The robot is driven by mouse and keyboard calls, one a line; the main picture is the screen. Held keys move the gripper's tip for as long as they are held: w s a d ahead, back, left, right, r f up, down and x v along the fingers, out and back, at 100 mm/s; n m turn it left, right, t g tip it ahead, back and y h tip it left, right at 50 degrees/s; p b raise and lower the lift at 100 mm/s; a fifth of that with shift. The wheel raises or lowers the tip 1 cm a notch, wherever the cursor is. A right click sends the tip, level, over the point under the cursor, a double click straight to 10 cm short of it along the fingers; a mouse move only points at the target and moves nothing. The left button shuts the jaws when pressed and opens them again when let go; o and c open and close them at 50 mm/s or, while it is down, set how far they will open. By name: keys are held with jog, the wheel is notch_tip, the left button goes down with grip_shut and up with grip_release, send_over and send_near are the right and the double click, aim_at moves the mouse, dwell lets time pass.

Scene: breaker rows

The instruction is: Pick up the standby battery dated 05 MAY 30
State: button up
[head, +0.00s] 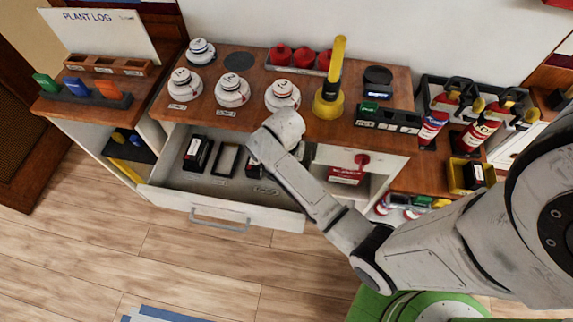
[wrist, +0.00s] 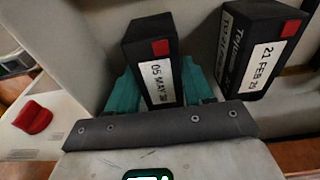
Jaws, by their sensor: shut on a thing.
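The standby battery dated 05 MAY (wrist: 151,62) is a black block with a white date label and a red square; the year on the label is hard to read. My gripper (wrist: 158,88) is shut on it, with a teal finger on each side. A second black battery labelled 21 FEB (wrist: 262,52) stands to the right in the wrist view, apart from my fingers. In the head view my arm reaches down to the open white drawer (head: 215,190), and the wrist covers the gripper and the held battery. Another dark battery (head: 197,153) is at the drawer's left.
An empty-looking dark frame (head: 227,159) lies in the drawer. Above it, the wooden counter (head: 210,107) holds several white round detectors, red domes (head: 281,54) and a yellow handled tool (head: 329,100). Red extinguishers (head: 480,130) stand at right. The floor in front is mostly clear.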

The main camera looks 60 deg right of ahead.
grip_shut()
jog(key=shift+r, duration=0.2)
